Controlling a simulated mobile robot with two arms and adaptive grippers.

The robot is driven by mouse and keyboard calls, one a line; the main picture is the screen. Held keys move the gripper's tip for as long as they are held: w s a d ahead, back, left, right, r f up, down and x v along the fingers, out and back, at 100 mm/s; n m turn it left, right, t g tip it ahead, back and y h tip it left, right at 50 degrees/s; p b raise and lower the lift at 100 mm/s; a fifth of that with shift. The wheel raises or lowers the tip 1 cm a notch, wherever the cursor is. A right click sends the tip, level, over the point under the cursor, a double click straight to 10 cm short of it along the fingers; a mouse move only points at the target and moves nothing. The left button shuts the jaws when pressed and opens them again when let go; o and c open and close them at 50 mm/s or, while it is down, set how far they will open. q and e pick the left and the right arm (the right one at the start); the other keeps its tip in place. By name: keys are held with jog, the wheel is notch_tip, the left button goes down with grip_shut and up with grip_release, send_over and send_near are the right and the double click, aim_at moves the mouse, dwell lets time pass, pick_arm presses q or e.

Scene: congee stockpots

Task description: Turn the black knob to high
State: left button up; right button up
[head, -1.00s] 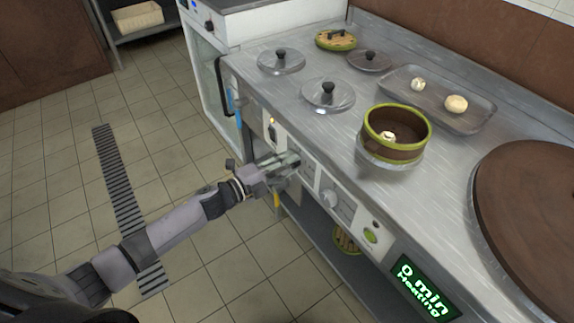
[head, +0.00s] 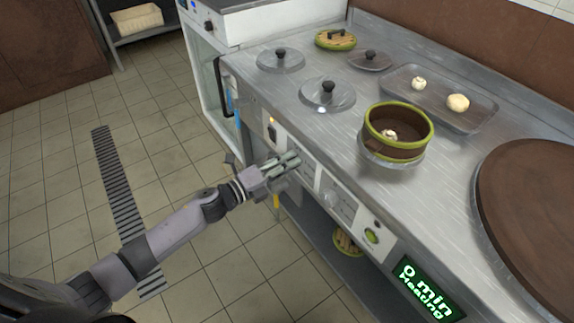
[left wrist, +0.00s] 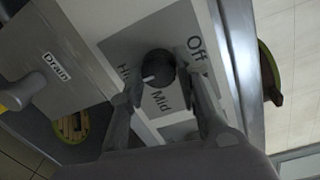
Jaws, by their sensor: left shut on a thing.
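The black knob (left wrist: 155,64) shows in the left wrist view on a pale panel with the labels Off, Mid and a partly hidden one starting with H. Its white mark points down-left, between Mid and the H label. My left gripper (left wrist: 162,80) is shut on the knob, one finger on each side. In the head view my left gripper (head: 288,162) is at the stove's front panel and hides the knob there. My right gripper is in neither view.
A grey-white knob (head: 329,197) sits further along the panel, near a green-lit button (head: 372,236) and a display (head: 427,288) reading 0 min Heating. A brown pot (head: 398,146) with a green rim, lids and a tray (head: 440,112) stand on the counter. A Drain label (left wrist: 57,67) shows beside the panel.

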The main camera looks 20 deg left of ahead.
pick_arm(q)
jog(key=shift+f, duration=0.1)
jog(key=o, duration=1.2)
jog(key=shift+c, duration=0.2)
jog(key=shift+s+a, duration=0.1)
jog(key=v, duration=1.1)
jog(key=shift+s+a, duration=0.2)
jog(key=shift+s, duration=0.1)
